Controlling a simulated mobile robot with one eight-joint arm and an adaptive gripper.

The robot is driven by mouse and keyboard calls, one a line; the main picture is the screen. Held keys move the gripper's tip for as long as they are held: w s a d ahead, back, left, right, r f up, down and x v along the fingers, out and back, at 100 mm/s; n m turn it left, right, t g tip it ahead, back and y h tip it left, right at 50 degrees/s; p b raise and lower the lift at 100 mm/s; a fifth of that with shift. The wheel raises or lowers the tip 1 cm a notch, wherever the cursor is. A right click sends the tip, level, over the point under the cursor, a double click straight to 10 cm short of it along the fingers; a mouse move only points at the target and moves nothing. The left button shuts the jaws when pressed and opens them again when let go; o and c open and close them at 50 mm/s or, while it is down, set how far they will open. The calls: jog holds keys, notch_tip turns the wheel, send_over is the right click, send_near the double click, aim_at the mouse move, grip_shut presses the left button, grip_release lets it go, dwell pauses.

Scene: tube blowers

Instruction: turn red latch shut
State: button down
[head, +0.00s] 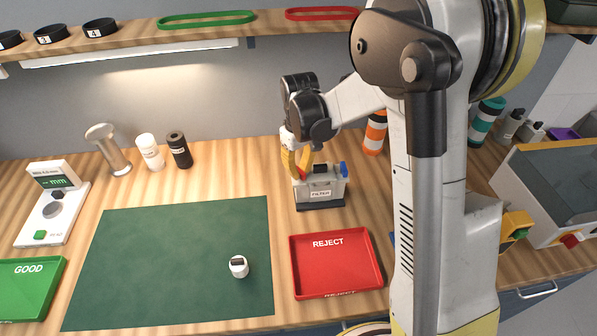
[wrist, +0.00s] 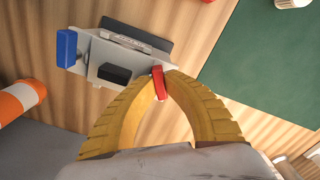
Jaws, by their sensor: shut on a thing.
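The filter unit (head: 321,187) is a small grey box labelled FILTER on a dark base, standing on the wooden bench. It also shows in the wrist view (wrist: 125,62). A red latch (wrist: 159,84) sits at one end of the box and a blue latch (wrist: 67,48) at the other; the blue one also shows in the head view (head: 344,170). My gripper (wrist: 162,77) has its yellow fingers closed on the red latch, one on each side. In the head view my gripper (head: 298,168) is at the box's left end and mostly hides the red latch.
A red REJECT tray (head: 337,292) lies in front of the filter unit. A green mat (head: 170,250) with a small white cylinder (head: 239,266) is to the left. An orange-and-white bottle (head: 375,132) stands behind on the right, near my arm.

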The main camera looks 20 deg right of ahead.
jog(key=n, duration=0.5)
jog(key=shift+w+d+n+b, duration=0.15)
jog(key=shift+d+n+b, duration=0.15)
jog(key=shift+b, duration=0.1)
jog(key=n, duration=0.5)
jog(key=shift+w+n, duration=0.25)
jog(key=shift+n, duration=0.15)
jog(key=c, duration=1.5)
grip_release()
jog(key=shift+o, duration=0.2)
notch_tip(320, 180, up, 12)
jog(key=shift+b, duration=0.3)
